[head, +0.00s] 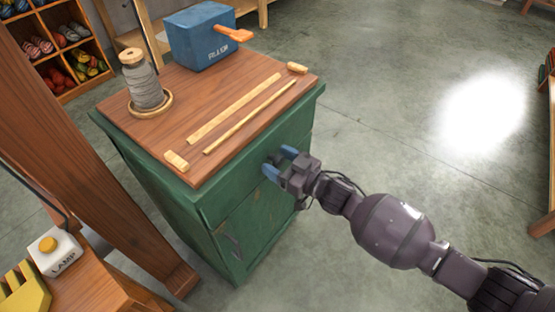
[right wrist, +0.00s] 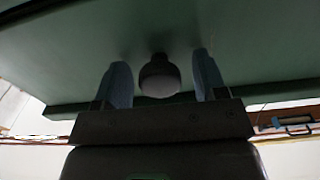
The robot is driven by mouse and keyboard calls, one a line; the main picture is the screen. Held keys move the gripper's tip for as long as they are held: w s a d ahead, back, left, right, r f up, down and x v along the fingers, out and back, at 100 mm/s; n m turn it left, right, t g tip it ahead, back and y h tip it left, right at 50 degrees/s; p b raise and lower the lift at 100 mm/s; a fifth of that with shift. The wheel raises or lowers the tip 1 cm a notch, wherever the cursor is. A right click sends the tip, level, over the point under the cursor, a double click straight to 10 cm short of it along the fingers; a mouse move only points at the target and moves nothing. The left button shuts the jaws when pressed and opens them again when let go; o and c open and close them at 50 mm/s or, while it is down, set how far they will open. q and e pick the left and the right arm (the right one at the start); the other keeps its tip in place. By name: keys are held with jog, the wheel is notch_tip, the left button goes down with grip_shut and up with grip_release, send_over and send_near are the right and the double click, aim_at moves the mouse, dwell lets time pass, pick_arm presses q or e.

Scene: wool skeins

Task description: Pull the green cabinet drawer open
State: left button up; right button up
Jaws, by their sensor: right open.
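The green cabinet (head: 190,205) stands in the middle left of the head view, with a brown wooden top. Its drawer front (head: 240,185) runs under the top edge and looks closed. My right gripper (head: 278,165) is open at the drawer front, its blue fingers pointing at the green face. In the right wrist view a round dark knob (right wrist: 158,76) sits on the green drawer front (right wrist: 230,35), between the two spread fingers of the gripper (right wrist: 162,85). There are gaps on both sides of the knob. In the head view the knob is mostly hidden by the gripper. My left gripper is not in view.
On the cabinet top are a grey thread spool (head: 145,85), a blue box (head: 195,40) with an orange piece, and wooden strips (head: 235,108). A wooden post (head: 90,140) stands at the left. The floor (head: 380,90) right of the cabinet is clear.

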grip_shut()
jog(key=shift+s+d+r, duration=0.1)
jog(key=shift+s+d, duration=0.1)
jog(key=shift+d, duration=0.1)
jog(key=v, duration=0.1)
jog(key=p+v, duration=0.1)
jog(key=v, duration=0.1)
jog(key=p+v, duration=0.1)
jog(key=shift+d+r, duration=0.2)
jog(key=shift+r, duration=0.05)
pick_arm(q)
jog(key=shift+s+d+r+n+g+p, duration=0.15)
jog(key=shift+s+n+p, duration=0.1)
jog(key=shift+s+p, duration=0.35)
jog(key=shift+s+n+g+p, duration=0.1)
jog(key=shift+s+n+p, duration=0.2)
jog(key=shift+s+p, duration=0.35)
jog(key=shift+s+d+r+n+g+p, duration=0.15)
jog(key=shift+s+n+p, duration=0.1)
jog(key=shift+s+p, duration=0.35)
pick_arm(e)
jog(key=v, duration=1.7)
jog(key=shift+s+f, duration=0.2)
jog(key=shift+f, duration=0.1)
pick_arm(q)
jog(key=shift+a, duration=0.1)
pick_arm(e)
grip_release()
